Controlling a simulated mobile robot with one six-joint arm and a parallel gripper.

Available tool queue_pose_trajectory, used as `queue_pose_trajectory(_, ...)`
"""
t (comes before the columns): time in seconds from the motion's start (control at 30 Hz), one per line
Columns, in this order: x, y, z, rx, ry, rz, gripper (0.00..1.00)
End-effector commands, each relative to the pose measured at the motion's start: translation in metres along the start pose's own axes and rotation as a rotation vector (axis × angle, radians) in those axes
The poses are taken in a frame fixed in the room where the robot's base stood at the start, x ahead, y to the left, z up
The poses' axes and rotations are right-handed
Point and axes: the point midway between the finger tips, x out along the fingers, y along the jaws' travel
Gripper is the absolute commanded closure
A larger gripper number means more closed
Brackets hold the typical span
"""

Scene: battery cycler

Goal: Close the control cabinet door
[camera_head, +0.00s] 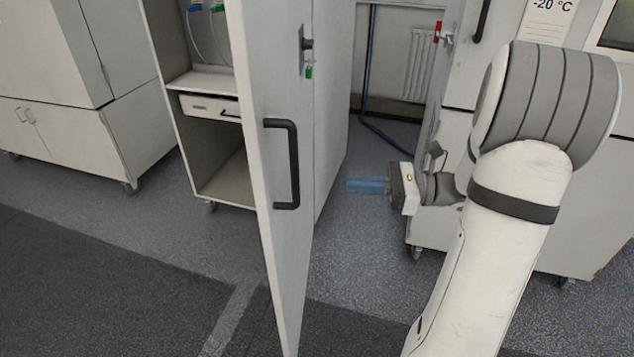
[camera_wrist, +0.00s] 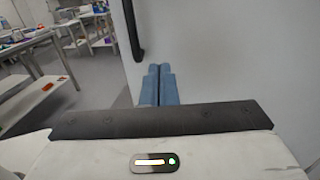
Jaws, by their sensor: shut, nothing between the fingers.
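The control cabinet door (camera_head: 268,241) stands wide open in the head view, swung out toward me. It has a black bar handle (camera_head: 284,164) and a lock with a green-tagged key (camera_head: 308,60) above it. The open cabinet (camera_head: 220,78) behind it shows a shelf and a drawer. My gripper (camera_head: 350,185) has blue fingers and is to the right of the door, apart from it in the head view. In the wrist view the shut, empty fingers (camera_wrist: 159,72) point at a pale upright panel (camera_wrist: 210,50) with a black handle (camera_wrist: 133,28).
A white cabinet (camera_head: 85,140) on castors stands at the left. A white unit marked -20 °C (camera_head: 545,20) stands at the right behind my arm. A radiator (camera_head: 415,70) and blue pipe are at the back. The floor in front of the door is clear.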

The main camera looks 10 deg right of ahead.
Motion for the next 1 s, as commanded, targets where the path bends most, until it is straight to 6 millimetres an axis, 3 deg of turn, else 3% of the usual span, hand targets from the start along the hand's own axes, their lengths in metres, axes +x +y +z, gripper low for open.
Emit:
queue_pose_trajectory(0.6,0.116,0.003,0.000,-0.001,0.005,0.008,1.00)
queue_pose_trajectory(0.8,0.133,0.002,0.000,-0.002,0.005,0.006,1.00)
queue_pose_trajectory(1.0,0.136,0.002,-0.001,-0.002,0.005,0.004,1.00)
